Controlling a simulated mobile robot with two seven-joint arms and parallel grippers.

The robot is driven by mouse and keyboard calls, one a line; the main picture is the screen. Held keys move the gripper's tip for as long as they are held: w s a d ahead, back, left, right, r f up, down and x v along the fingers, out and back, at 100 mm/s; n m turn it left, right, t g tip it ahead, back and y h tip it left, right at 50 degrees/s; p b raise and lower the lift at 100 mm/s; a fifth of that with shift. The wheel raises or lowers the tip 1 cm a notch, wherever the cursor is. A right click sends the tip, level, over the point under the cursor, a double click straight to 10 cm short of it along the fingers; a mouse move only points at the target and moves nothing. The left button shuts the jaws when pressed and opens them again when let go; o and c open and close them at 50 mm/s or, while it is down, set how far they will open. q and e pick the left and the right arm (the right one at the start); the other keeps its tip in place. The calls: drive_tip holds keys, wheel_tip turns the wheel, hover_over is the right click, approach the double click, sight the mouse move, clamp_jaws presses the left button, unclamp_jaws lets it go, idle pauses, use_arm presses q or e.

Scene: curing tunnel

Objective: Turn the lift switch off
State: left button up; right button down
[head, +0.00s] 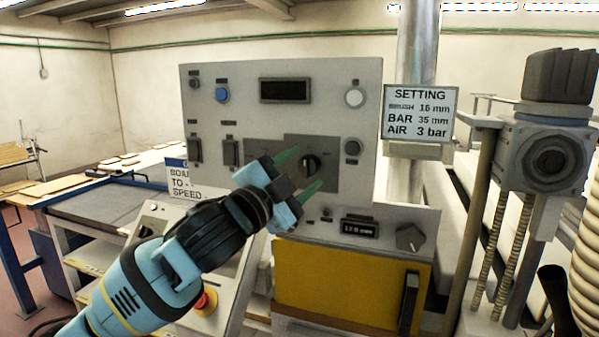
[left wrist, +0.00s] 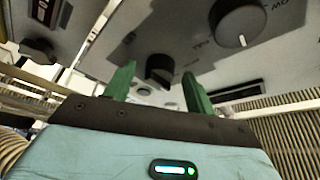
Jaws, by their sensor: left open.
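A black rotary switch (head: 310,163) with a light pointer mark sits on a dark grey plate of the upright control panel (head: 225,120). Its lettering is too small to read in the head view, so I cannot confirm that it is the lift switch. My left gripper (head: 301,172) is open, with its two green fingers pointing at the panel on either side of the switch's lower left. In the left wrist view, the open left gripper (left wrist: 157,82) has a dark knob (left wrist: 159,69) between its fingertips. I cannot tell whether they touch. My right gripper is not in view.
A blue button (head: 222,95), a white button (head: 355,97) and two rocker switches (head: 231,152) share the panel. A red emergency stop (head: 207,300) lies under my arm. A setting sign (head: 420,114) stands right.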

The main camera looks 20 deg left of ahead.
use_arm(q)
drive_tip(key=v, duration=0.7)
drive_tip(key=shift+s, duration=0.3)
drive_tip(key=shift+a+f, duration=0.1)
wheel_tip(320, 180, down, 33)
drive_tip(key=s+n+g+y, duration=0.1)
drive_tip(key=n+g+y, duration=0.25)
drive_tip(key=n, duration=0.35)
drive_tip(key=s+a+f+n+g+y, duration=0.1)
drive_tip(key=s+f+n+g, duration=0.5)
drive_tip(key=s+f, duration=1.9)
drive_tip(key=shift+s+f+n+y, duration=0.3)
drive_tip(key=shift+s+f+y, duration=0.15)
drive_tip(key=shift+f, duration=0.3)
drive_tip(key=shift+a, duration=0.15)
